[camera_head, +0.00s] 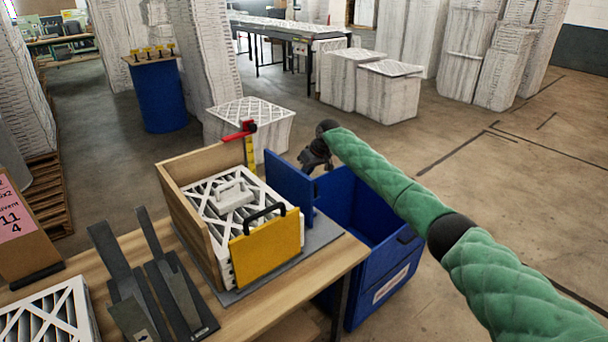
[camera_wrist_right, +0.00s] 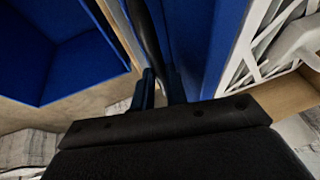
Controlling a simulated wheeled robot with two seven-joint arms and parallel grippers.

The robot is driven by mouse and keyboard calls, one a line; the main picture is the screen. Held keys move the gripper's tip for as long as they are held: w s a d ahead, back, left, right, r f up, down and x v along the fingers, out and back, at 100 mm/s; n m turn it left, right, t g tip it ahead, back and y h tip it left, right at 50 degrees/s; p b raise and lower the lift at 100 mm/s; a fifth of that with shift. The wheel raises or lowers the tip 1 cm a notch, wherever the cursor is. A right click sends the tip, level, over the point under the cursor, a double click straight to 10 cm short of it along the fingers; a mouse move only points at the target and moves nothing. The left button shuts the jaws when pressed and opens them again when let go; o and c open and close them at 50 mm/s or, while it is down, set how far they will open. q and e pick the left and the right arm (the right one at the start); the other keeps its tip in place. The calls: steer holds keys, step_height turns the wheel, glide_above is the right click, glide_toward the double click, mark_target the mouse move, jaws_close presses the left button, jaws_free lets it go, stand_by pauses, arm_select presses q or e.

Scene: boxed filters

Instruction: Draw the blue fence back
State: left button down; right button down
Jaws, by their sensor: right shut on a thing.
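The blue fence (camera_head: 289,185) stands upright along the right side of a stack of white pleated filters (camera_head: 208,205). In the right wrist view the blue fence (camera_wrist_right: 195,40) fills the middle, with the white filter lattice (camera_wrist_right: 262,45) close on its right. My right gripper (camera_head: 314,160) is at the fence's outer side, near its top. In the wrist view its fingers (camera_wrist_right: 160,92) are shut on the fence's dark handle (camera_wrist_right: 143,30). The fingertips are partly hidden in the head view. My left gripper is in neither view.
A wooden wall (camera_head: 205,232) and a yellow panel (camera_head: 266,246) with a black handle also bound the stack. A blue bin (camera_head: 370,272) stands right of the table (camera_head: 275,308), below my right arm. Grey metal plates (camera_head: 168,283) lie at the table's left.

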steer(key=c, duration=1.7)
jaws_free()
steer(key=shift+w+d+r, duration=0.1)
steer(key=shift+w+d, duration=0.05)
steer(key=shift+d, duration=0.1)
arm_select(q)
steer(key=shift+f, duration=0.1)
